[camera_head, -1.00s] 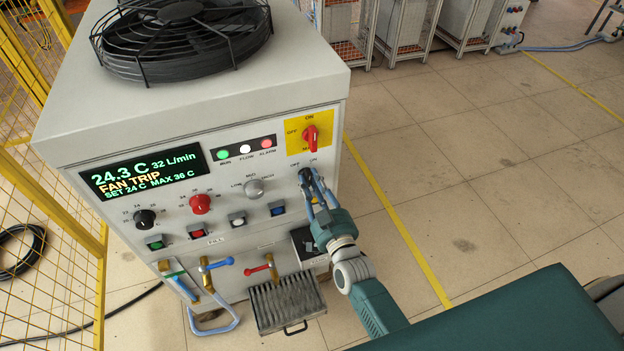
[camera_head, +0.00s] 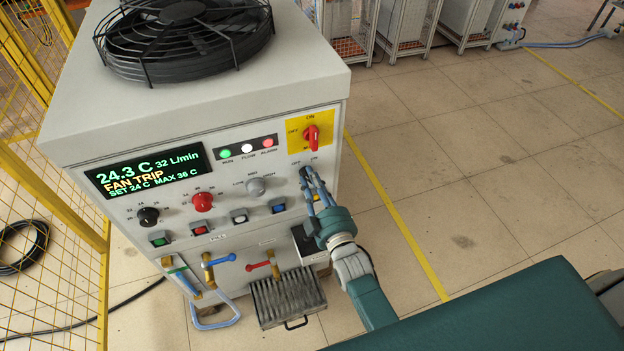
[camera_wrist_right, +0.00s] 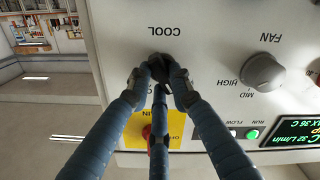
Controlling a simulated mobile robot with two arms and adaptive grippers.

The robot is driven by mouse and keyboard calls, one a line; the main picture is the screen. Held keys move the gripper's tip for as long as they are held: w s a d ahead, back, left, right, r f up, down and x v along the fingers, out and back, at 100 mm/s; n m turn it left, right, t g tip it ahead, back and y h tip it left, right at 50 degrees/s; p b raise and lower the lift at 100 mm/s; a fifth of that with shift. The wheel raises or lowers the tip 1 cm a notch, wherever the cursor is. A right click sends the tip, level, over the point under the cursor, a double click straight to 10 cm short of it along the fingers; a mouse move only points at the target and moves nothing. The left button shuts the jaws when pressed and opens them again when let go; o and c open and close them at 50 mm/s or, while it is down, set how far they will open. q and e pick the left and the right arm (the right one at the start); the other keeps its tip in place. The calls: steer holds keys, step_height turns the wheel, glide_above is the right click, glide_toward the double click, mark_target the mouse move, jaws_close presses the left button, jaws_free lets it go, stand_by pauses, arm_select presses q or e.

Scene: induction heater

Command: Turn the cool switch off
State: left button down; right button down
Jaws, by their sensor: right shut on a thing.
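The cool switch (camera_wrist_right: 160,68) is a dark rotary knob on the pale front panel, beside the upside-down word COOL in the right wrist view. In the head view the knob (camera_head: 305,173) sits just below the yellow plate, mostly covered by my fingers. My right gripper (camera_wrist_right: 160,76) has its blue-grey fingers closed around the knob; it also shows in the head view (camera_head: 309,178). The fingers hide most of the knob and part of its markings, so I cannot tell which way it points. My left gripper is not in view.
A red rotary switch (camera_head: 312,138) on a yellow plate sits just above. The grey fan knob (camera_head: 256,187) is to the left. The lit display (camera_head: 148,170) reads FAN TRIP. A ribbed tray (camera_head: 288,298) juts out below. Open floor lies to the right.

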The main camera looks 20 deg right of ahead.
stand_by(0.4)
steer(key=c, duration=1.5)
jaws_free()
steer(key=shift+c, duration=0.2)
steer(key=shift+s, duration=0.15)
steer(key=s, duration=1.1)
steer(key=shift+s+d, duration=0.2)
steer(key=shift+s, duration=0.2)
steer(key=shift+f, duration=0.1)
